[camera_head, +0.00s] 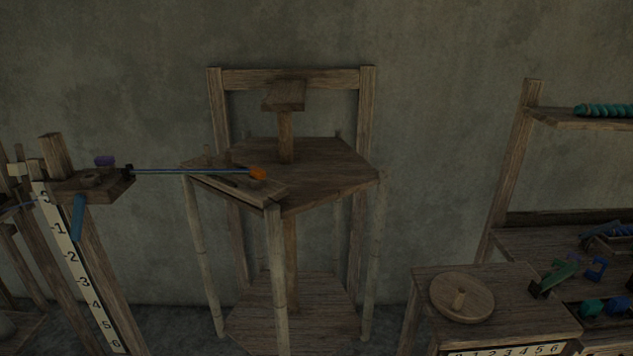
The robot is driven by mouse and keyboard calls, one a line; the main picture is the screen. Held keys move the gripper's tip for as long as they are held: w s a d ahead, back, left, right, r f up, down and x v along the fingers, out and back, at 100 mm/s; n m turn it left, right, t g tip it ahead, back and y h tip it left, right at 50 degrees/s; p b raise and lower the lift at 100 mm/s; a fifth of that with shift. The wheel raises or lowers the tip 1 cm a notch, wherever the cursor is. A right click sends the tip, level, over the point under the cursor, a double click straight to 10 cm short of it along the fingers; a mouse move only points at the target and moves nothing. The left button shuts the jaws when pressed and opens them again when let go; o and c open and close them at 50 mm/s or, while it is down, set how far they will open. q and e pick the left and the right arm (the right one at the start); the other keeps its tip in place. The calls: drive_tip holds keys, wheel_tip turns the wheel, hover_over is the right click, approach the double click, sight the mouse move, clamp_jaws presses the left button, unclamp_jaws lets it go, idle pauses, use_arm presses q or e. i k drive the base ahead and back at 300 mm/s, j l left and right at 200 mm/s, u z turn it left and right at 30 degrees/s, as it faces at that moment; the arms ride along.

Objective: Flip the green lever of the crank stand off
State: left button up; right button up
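A low wooden stand (412,303) at the lower right carries a round wooden disc (476,302) with a short peg on top. A green lever (560,274) rises from a small dark mount (538,291) at the stand's right rear edge and slants up to the right. I take this to be the crank stand. A number strip (515,351) runs along its front, partly cut off by the picture's bottom edge. Neither of my grippers is in view.
A wooden shelf (585,122) with a teal coil (605,111) and small coloured parts stands behind on the right. A tall wooden table (325,165) is in the middle. A post with a blue handle (77,218) and an orange-tipped rod (190,171) is on the left.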

sight(572, 267)
drive_tip(key=l+u, duration=0.1)
drive_tip(key=l, duration=0.9)
drive_tip(key=l+u, duration=0.1)
drive_tip(key=l, duration=0.9)
drive_tip(key=l+u, duration=0.1)
drive_tip(key=l, duration=0.9)
drive_tip(key=k+l+u, duration=0.15)
drive_tip(key=l, duration=0.8)
drive_tip(key=i+l+z, duration=0.1)
drive_tip(key=z, duration=0.35)
